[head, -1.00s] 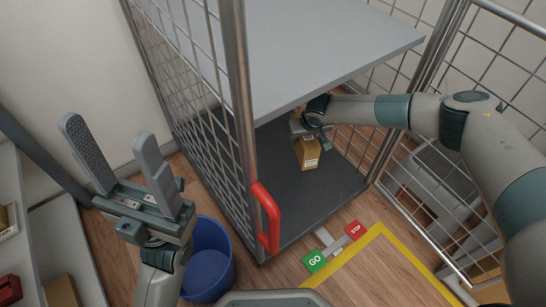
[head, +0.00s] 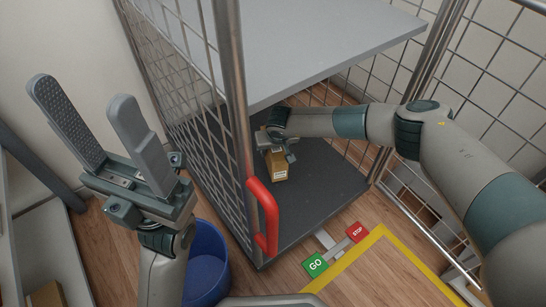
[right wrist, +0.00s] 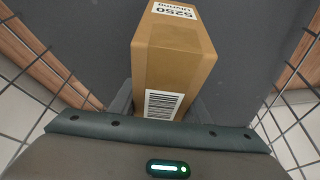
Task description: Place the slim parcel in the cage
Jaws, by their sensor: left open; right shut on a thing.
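The slim parcel (head: 279,169) is a narrow brown carton with white labels, inside the cage (head: 253,92) low over its dark floor. It also shows close up in the right wrist view (right wrist: 172,55). My right gripper (head: 276,150) is shut on it; the fingers are partly hidden behind the parcel. I cannot tell whether the parcel's underside touches the cage floor. My left gripper (head: 88,108) is open and empty, raised outside the cage at the left.
A grey shelf (head: 310,45) spans the cage above my right forearm. The red handle (head: 264,215) is on the front left post. A blue bin (head: 208,262) stands left of the cage. GO (head: 315,264) and STOP (head: 357,231) pedals lie in front. The cage floor's right part is bare.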

